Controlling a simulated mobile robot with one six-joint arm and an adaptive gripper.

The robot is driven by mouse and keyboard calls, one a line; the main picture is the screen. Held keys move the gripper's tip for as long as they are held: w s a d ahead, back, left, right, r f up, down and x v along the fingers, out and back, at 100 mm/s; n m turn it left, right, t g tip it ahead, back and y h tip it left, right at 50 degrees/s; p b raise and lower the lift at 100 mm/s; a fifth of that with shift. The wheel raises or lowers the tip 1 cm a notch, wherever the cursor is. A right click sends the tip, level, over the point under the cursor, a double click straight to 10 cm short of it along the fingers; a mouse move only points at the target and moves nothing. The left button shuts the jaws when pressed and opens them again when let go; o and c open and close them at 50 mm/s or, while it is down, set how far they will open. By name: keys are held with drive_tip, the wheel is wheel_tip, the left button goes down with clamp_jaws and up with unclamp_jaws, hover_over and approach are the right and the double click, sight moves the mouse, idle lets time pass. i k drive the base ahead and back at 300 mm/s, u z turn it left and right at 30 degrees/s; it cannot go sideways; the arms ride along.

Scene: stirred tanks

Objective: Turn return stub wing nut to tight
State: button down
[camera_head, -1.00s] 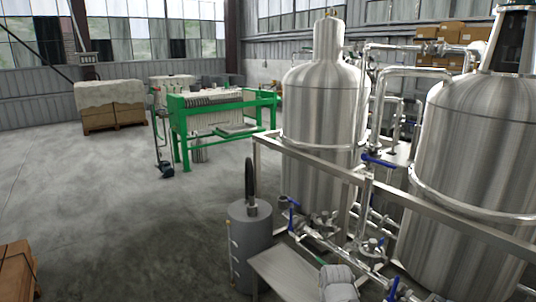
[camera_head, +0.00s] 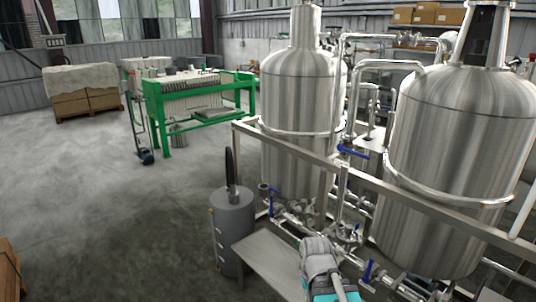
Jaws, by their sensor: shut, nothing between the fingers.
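I cannot make out the return stub or its wing nut; they are too small or hidden among the pipes. Steel pipework with clamps and valves (camera_head: 342,235) runs low in front of the two steel tanks, the left tank (camera_head: 298,110) and the right tank (camera_head: 455,150). Blue-handled valves show on it, one at the left (camera_head: 271,203) and one at the lower right (camera_head: 368,271). A grey and teal part of my arm rises at the bottom, in front of the pipework. My gripper's fingers do not show in this view.
A steel frame rail (camera_head: 400,199) crosses in front of the tanks. A grey cylinder (camera_head: 232,240) with a black hose stands beside a flat steel plate (camera_head: 272,256). A green filter press (camera_head: 195,100) stands further back. The floor at left is open, with pallet loads at its edges.

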sight(331, 232)
drive_tip(key=k, duration=1.3)
drive_tip(key=u, duration=0.35)
drive_tip(key=i, duration=1.75)
drive_tip(key=z, duration=0.4)
